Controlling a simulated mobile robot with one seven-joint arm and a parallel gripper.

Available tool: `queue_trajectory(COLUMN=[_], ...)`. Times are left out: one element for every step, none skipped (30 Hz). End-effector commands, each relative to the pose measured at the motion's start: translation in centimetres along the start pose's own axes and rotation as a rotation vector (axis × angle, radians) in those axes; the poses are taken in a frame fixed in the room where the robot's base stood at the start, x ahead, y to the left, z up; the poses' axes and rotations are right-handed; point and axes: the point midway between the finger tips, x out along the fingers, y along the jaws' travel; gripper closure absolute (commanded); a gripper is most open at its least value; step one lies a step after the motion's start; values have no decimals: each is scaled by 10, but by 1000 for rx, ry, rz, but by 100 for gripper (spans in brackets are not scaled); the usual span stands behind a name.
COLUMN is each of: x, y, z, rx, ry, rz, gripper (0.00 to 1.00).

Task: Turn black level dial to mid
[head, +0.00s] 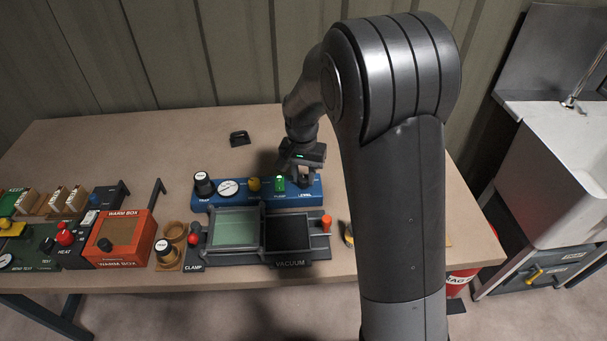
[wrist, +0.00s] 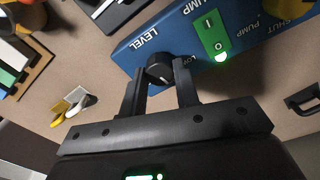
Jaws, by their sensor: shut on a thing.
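The black level dial (wrist: 159,72) sits on the blue panel (wrist: 150,35) beside the printed word LEVEL. A short light pointer line shows on its face. A position mark beginning "LO" is printed to its right in the wrist view. My gripper (wrist: 160,88) is shut on the dial, one finger on each side. In the head view my gripper (head: 301,172) reaches down at the right end of the blue panel (head: 265,205), and hides most of the dial. The mid mark cannot be made out.
A green pump switch (head: 279,183), a yellow knob (head: 254,184), a gauge (head: 228,188) and a black knob (head: 204,184) share the panel. The vacuum tray (head: 290,264) stands in front. A black handle (head: 239,138) lies behind. The table's back left is clear.

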Motion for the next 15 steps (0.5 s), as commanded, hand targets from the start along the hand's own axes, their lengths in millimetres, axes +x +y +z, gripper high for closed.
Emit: queue_trajectory(x=[0, 0, 0, 0, 0, 0, 0, 0, 0, 0, 0, 0, 0, 0, 0], y=[0, 0, 0, 0, 0, 0, 0, 0, 0, 0, 0, 0, 0, 0, 0], z=[0, 0, 0, 0, 0, 0, 0, 0, 0, 0, 0, 0, 0, 0, 0], rx=[23, 38, 55, 67, 77, 89, 97, 105, 112, 116, 120, 125, 128, 130, 131], ry=[-1, -1, -1, -2, -2, -2, -2, -2, -3, -3, -3, -3, -3, -3, -3], rz=[0, 0, 0, 0, 0, 0, 0, 0, 0, 0, 0, 0, 0, 0, 0], gripper=[94, 94, 94, 94, 94, 94, 94, 94, 94, 94, 94, 94, 94, 94, 94])
